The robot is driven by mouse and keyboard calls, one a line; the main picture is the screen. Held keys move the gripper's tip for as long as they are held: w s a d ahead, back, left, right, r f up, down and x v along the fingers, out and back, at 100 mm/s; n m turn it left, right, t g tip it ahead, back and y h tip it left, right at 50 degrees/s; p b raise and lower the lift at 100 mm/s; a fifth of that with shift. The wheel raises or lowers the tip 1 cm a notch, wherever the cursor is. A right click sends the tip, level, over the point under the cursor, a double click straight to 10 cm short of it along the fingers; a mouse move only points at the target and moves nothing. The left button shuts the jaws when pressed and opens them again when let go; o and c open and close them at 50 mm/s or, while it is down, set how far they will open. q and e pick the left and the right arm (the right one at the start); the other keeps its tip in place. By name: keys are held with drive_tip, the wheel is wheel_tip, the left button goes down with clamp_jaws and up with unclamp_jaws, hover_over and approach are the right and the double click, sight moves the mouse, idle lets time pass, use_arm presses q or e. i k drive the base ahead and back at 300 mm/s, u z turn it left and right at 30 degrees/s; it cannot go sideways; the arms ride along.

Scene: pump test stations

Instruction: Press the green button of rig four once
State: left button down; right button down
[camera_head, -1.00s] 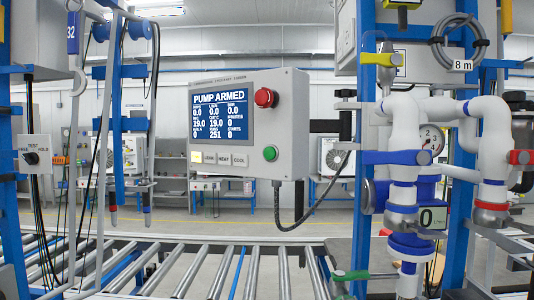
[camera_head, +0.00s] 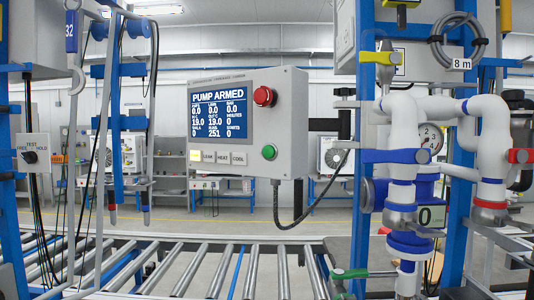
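A grey control box (camera_head: 290,120) hangs in the middle of the view, its front facing me. Its blue screen (camera_head: 222,118) reads PUMP ARMED over rows of numbers. A round green button (camera_head: 269,152) sits at the lower right of its front, and a red mushroom button (camera_head: 263,96) sits above it. A row of small keys (camera_head: 223,157) runs under the screen; the leftmost is lit yellow, and others read LEAK, HEAT and COOL. I see no rig number on the box. Neither of my grippers is in view, and nothing covers the green button.
A roller conveyor (camera_head: 215,268) runs below the box. White pipes with valves (camera_head: 403,145) and a blue post (camera_head: 364,170) stand at the right. A black cable (camera_head: 313,205) loops under the box. A TEST switch box (camera_head: 32,154) is at the left.

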sight(268, 151)
drive_tip(key=u, duration=0.3)
drive_tip(key=k, duration=0.8)
drive_tip(key=u, duration=0.65)
drive_tip(key=k, duration=0.5)
drive_tip(key=u, duration=0.7)
drive_tip(key=i, duration=1.6)
drive_tip(key=z, duration=1.25)
drive_tip(key=i, duration=0.15)
